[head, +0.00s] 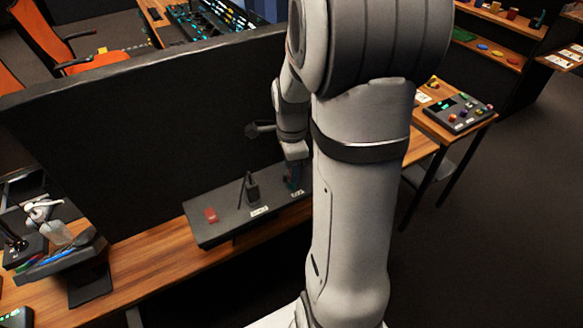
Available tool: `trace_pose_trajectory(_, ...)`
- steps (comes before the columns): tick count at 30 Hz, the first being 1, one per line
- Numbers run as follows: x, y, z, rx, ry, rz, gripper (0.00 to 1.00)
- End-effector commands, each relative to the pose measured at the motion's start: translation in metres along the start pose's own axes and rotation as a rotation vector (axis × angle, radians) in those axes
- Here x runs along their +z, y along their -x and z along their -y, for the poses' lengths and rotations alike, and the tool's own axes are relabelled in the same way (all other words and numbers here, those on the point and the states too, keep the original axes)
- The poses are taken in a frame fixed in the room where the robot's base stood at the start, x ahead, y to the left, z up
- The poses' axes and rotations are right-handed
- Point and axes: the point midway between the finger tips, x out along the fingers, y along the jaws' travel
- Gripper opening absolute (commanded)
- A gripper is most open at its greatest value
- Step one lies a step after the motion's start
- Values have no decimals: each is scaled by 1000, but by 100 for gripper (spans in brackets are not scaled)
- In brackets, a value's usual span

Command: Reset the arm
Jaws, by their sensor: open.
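My arm is the large light grey shape in the middle of the head view, bent at the top and reaching away toward the desk. My gripper (293,178) is a small dark shape below the wrist, low over the right part of a dark control panel (225,232). It is open, but its fingers are small and dim, and I cannot tell whether they touch anything. The panel carries a red part (210,215) at its left and an upright black part (251,188) near its middle. My arm hides the panel's right end. No trackball can be made out.
A tall dark screen (130,150) stands behind the panel. A wooden desk (150,265) runs below it, with a tray of pens (60,255) and a spray bottle (48,222) at left. Another button panel (458,112) sits on the right table. Floor at right is clear.

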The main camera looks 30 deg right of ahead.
Motion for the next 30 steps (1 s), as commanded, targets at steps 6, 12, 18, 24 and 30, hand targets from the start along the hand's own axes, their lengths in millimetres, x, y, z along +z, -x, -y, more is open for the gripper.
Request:
trace_pose_trajectory(6,0,38,1,-7,0,-1,41)
trace_pose_trajectory(12,0,64,0,-3,0,0,41)
trace_pose_trajectory(18,0,71,0,-1,0,0,41)
trace_pose_trajectory(24,10,77,-10,-21,121,-3,41)
trace_pose_trajectory(30,45,97,-54,-98,666,-30,41)
